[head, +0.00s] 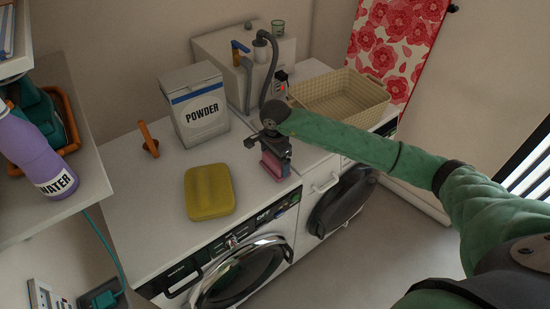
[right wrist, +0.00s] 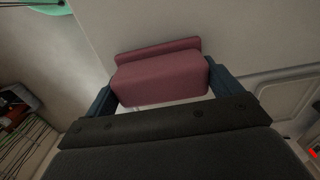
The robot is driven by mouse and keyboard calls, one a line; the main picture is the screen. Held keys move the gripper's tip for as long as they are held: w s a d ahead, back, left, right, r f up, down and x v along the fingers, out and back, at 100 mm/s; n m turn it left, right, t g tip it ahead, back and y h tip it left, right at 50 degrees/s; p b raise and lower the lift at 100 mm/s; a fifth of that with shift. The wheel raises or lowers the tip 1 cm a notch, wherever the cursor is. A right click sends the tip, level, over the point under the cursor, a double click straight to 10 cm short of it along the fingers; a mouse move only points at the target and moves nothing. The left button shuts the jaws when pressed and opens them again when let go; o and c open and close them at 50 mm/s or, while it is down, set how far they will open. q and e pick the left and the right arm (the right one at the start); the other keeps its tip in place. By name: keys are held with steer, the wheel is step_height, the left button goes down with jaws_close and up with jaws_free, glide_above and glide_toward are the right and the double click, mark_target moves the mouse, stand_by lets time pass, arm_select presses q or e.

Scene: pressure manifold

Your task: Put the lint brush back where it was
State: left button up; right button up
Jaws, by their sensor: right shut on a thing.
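A pink block-like thing (head: 275,164), which I take to be the lint brush, is in my right gripper (head: 272,150) near the front edge of the white worktop. In the right wrist view the lint brush (right wrist: 160,78) has a rounded body and a thin wider strip along its far side. The blue fingers of the right gripper (right wrist: 162,88) are shut on its two ends. I cannot tell whether it touches the worktop (head: 130,197). My left gripper is not in view.
A yellow pad (head: 209,192) lies left of the right gripper. Washing machines (head: 245,272) stand below the front edge.

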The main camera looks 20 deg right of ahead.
steer(key=shift+f, duration=0.15)
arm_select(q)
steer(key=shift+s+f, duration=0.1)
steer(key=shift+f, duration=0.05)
arm_select(e)
steer(key=shift+f, duration=0.1)
steer(key=o, duration=0.7)
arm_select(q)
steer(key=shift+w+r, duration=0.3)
arm_select(e)
steer(key=shift+o, duration=0.2)
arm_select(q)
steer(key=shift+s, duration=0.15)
